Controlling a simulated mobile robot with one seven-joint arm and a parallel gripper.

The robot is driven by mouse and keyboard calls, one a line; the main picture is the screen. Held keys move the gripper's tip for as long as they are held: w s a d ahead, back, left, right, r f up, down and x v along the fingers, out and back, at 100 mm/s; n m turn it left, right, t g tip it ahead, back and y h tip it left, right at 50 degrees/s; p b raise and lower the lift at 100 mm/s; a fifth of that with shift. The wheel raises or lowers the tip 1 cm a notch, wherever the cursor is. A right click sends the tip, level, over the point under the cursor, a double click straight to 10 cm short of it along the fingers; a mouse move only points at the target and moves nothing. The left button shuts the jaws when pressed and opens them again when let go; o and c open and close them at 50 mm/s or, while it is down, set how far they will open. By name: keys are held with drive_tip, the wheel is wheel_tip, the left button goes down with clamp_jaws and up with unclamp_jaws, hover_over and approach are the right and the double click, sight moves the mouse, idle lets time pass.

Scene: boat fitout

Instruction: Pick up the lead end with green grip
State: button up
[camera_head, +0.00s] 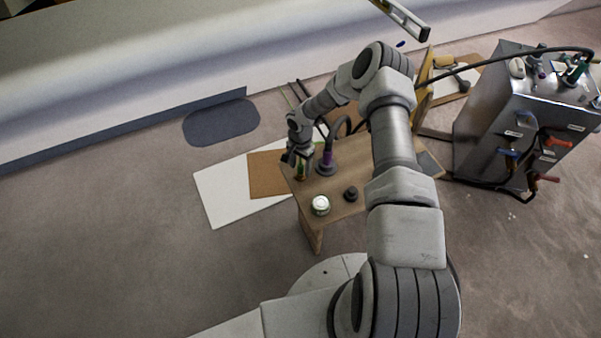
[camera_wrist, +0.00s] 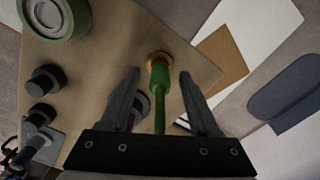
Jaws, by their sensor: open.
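The lead end with green grip (camera_wrist: 160,80) is in the middle of the wrist view, with a brass-coloured ring at its far end. It lies between the two fingers of my gripper (camera_wrist: 160,76), which are spread with a gap on each side. In the head view, my gripper (camera_head: 296,160) is low over the left part of the small wooden table (camera_head: 350,153), and a little of the green grip (camera_head: 302,171) shows just below it. The gripper partly hides it there.
A purple-gripped lead end (camera_head: 327,160) stands close on the right. A green tin (camera_head: 320,205) and a dark knob-like piece (camera_head: 351,194) are nearer the table's front. A metal cabinet (camera_head: 490,120) with cables is at the right. The floor at left is mostly free.

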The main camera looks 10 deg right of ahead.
clamp_jaws()
drive_tip(key=shift+r, duration=0.2)
idle(0.3)
wheel_tip(320, 180, up, 10)
drive_tip(key=p, duration=0.3)
drive_tip(key=shift+f, duration=0.15)
